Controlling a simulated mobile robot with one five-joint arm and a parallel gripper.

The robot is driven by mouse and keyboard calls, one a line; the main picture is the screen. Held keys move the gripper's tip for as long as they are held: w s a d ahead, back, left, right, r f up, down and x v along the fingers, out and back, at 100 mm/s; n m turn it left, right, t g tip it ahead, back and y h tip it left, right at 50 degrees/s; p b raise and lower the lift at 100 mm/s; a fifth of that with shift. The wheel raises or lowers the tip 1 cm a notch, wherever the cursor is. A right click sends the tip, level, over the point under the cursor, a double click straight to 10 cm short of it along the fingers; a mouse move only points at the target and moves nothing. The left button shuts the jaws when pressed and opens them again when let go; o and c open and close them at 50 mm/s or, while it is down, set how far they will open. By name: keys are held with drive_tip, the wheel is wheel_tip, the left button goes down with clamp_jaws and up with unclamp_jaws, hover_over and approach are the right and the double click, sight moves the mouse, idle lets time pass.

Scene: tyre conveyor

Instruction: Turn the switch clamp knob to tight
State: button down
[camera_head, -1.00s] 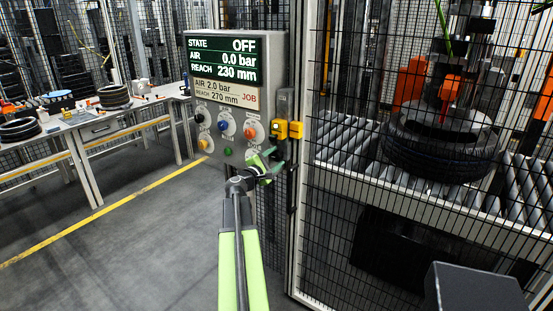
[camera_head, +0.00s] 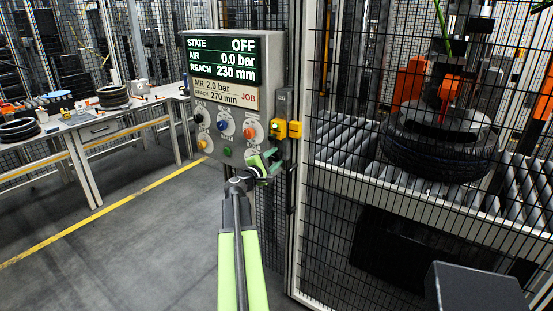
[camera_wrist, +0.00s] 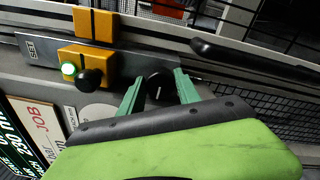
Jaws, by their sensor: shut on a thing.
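A black round knob (camera_wrist: 158,86) with a white pointer mark sits between the green fingers of my gripper (camera_wrist: 158,90) in the wrist view. The fingers are shut on it, one on either side. In the head view my gripper (camera_head: 264,163) is at the lower right corner of the grey control panel (camera_head: 190,135), and it hides the knob there. The panel's screen (camera_head: 222,59) reads STATE OFF, AIR 0.0 bar and REACH 230 mm. The job card (camera_head: 225,93) below it reads AIR 2.0 bar, REACH 270 mm. I cannot read any label at the knob.
Yellow switch boxes (camera_head: 286,129) are beside the panel; the wrist view shows a black knob (camera_wrist: 90,80) and a lit green button (camera_wrist: 69,69) there. A mesh fence (camera_head: 350,200) guards a roller conveyor with a tyre (camera_head: 410,160). Workbenches (camera_head: 105,120) stand left.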

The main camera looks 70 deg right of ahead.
drive_tip(key=m, duration=0.6)
drive_tip(key=shift+a+f+m+b, duration=0.1)
drive_tip(key=shift+f+m+b, duration=0.2)
drive_tip(key=shift+b, duration=0.1)
drive_tip(key=m+g, duration=0.1)
drive_tip(key=m, duration=0.4)
drive_tip(key=shift+m, duration=0.4)
drive_tip(key=shift+r, duration=0.1)
drive_tip(key=c, duration=1.1)
unclamp_jaws()
drive_tip(key=v, duration=0.8)
drive_tip(key=b+v, duration=0.1)
drive_tip(key=v, duration=0.8)
drive_tip(key=shift+a+f, duration=0.15)
drive_tip(key=shift+f, duration=0.1)
